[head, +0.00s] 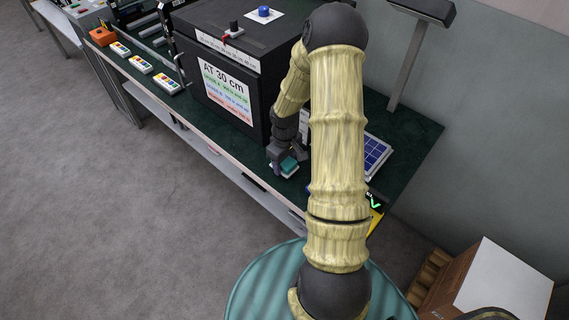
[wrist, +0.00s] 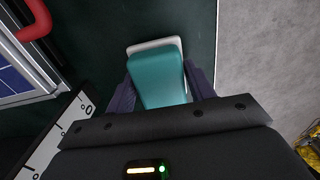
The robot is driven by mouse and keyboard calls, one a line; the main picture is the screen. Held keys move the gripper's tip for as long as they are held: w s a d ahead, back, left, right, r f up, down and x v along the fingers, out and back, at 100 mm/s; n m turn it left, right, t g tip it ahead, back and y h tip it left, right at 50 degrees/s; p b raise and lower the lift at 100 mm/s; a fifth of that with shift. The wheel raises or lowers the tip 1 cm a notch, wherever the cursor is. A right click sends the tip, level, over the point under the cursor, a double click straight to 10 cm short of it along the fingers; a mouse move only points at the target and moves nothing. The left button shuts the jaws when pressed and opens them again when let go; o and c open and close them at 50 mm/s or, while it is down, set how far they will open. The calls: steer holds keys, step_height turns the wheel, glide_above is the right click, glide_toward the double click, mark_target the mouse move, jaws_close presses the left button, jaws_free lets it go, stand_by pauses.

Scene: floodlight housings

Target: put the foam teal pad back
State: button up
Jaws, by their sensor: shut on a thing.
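The teal foam pad (wrist: 158,78) is between the two fingers of my gripper (wrist: 160,92) in the wrist view. My gripper is shut on it. A white flat piece (wrist: 152,44) shows under or behind the pad's far end; I cannot tell whether the pad touches it. In the head view my gripper (head: 284,160) is low over the front edge of the dark green bench, with the teal pad (head: 289,164) at its tip. The bench top (head: 413,130) is bare toward the right end.
A black box with an "AT 30 cm" sign (head: 226,92) stands just left of my gripper. A solar panel (head: 375,155) lies to the right, beyond my arm. A lamp post (head: 408,65) stands behind. Several small button boxes (head: 140,64) line the bench's front left.

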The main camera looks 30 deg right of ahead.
steer(key=shift+f, duration=0.55)
steer(key=shift+f, duration=0.1)
steer(key=o, duration=1.1)
step_height(320, 180, up, 12)
steer(key=shift+r+p, duration=0.1)
steer(key=shift+p, duration=0.45)
